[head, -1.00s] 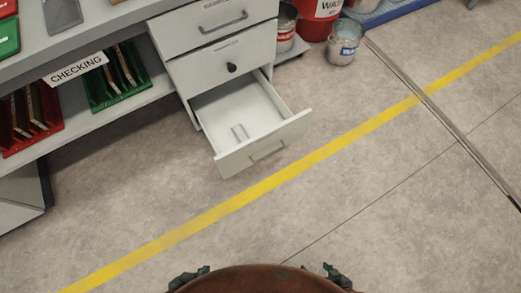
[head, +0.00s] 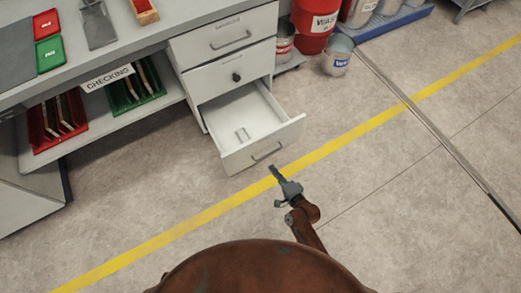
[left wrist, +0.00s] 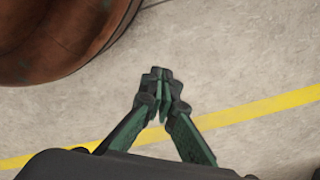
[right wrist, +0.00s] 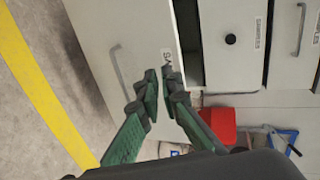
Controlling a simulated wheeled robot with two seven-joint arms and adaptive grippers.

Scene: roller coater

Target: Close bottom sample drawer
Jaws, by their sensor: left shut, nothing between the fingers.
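The bottom sample drawer (head: 290,133) stands pulled out of the grey cabinet, and its pale inside shows. Its front has a bar handle (head: 267,151). My right gripper (head: 273,170) is just in front of and below the drawer front in the head view. In the right wrist view the drawer front (right wrist: 100,35) lies behind my right fingertips (right wrist: 161,75), which are close together with nothing between them. I cannot tell whether they touch it. My left gripper (left wrist: 160,78) is shut and empty above the floor, outside the head view.
Two upper drawers (head: 222,67) are closed; one has a dark knob. A red waste bin (head: 313,28) and a metal bucket (head: 337,58) stand right of the cabinet. Red and green trays (head: 57,125) sit on the shelf at left. Floor with a yellow line (head: 220,208) is clear.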

